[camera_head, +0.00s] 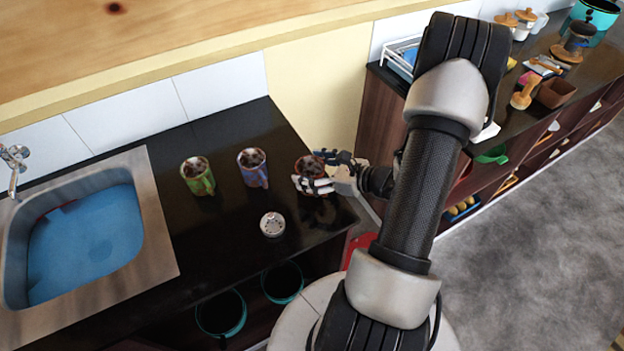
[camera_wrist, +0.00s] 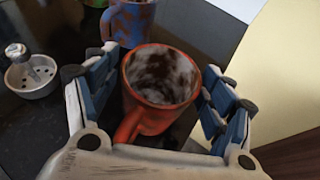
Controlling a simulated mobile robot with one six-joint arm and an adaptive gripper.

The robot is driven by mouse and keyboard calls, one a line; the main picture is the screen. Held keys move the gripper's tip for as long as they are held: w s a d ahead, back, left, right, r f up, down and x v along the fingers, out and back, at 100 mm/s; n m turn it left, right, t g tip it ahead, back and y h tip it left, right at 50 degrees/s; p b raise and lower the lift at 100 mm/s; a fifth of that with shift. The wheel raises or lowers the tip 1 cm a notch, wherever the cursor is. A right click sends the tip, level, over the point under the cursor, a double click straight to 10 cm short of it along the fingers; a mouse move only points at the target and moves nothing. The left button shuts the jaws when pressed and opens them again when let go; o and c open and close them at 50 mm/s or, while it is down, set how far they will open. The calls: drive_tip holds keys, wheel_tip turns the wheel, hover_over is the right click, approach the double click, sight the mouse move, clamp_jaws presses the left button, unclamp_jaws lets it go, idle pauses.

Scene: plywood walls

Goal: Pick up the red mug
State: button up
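The red mug (camera_head: 309,165) stands upright at the right end of the black counter. In the wrist view the red mug (camera_wrist: 160,75) is seen from above, its inside mottled dark and pale and its handle pointing toward my palm. My gripper (camera_head: 316,175) is around it. In the wrist view my gripper (camera_wrist: 163,66) has its blue-padded fingers on either side of the mug, with narrow gaps seeming to show beside the rim. Firm contact is not visible. The mug's lower part and base are hidden.
A blue mug (camera_head: 252,167) and a green mug (camera_head: 197,176) stand left of the red one. A small perforated metal strainer (camera_head: 272,224) lies in front. A sink (camera_head: 85,235) is at the left. The counter's right edge is close to the red mug.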

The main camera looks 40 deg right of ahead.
drive_tip(key=c, duration=1)
drive_tip(key=shift+c, duration=0.2)
drive_tip(key=shift+r, duration=0.1)
